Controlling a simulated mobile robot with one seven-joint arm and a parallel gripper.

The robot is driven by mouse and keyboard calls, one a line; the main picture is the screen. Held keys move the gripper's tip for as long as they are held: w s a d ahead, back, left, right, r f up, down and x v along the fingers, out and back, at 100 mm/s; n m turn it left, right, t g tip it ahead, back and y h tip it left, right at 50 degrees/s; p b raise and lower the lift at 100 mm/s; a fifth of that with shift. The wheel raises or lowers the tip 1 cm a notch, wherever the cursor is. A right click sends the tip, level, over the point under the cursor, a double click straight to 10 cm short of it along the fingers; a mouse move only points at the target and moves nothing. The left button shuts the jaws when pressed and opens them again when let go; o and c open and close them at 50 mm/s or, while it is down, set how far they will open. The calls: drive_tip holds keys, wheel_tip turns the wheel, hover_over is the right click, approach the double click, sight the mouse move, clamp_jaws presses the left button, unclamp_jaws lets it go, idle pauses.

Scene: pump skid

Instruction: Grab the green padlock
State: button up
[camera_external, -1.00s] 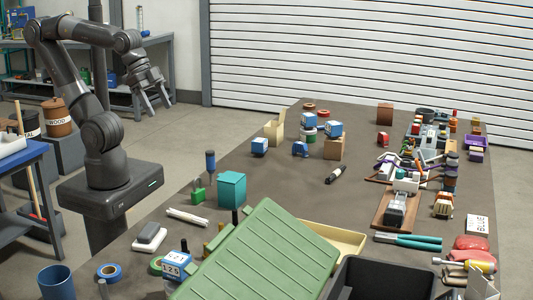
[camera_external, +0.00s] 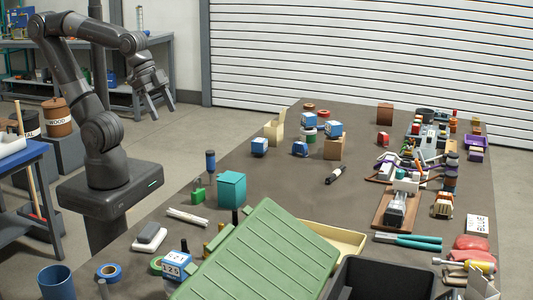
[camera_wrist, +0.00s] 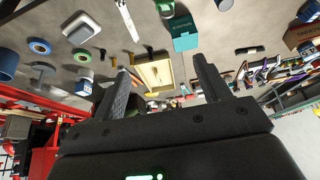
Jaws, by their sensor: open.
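The green padlock (camera_external: 198,194) stands on the near left part of the brown table, left of a teal box (camera_external: 232,189), in the external view. A dark blue-topped tool (camera_external: 210,161) stands just behind it. My gripper (camera_external: 161,113) is raised beyond the table's left edge, well apart from the padlock, with its fingers spread and empty. In the wrist view my open fingers (camera_wrist: 160,68) have nothing between them close by. The teal box (camera_wrist: 185,36) shows at the top there. A small green thing beside it, cut by the top edge, may be the padlock.
White rods (camera_external: 188,217) and a grey-white block (camera_external: 149,236) lie in front of the padlock. A large green ribbed panel (camera_external: 265,255) leans at the table's front. Blue-and-white boxes stand farther back. Some bare table lies behind the teal box.

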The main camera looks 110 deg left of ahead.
drive_tip(key=w+a+f+g, duration=0.1)
drive_tip(key=w+f+g, duration=0.1)
drive_tip(key=w+f, duration=0.4)
drive_tip(key=m+g, duration=0.2)
drive_tip(key=g, duration=0.1)
hover_over(198, 190)
drive_tip(key=f, duration=0.9)
drive_tip(key=shift+a, duration=0.35)
wheel_tip(198, 190, down, 6)
drive_tip(key=shift+f, duration=0.15)
drive_tip(key=shift+d+f, duration=0.15)
drive_tip(key=shift+f, duration=1.2)
drive_tip(key=shift+d+f, duration=0.1)
drive_tip(key=shift+f, duration=1.2)
drive_tip(key=shift+c, duration=0.2)
drive_tip(key=c, duration=1.1)
drive_tip(key=shift+r, duration=0.1)
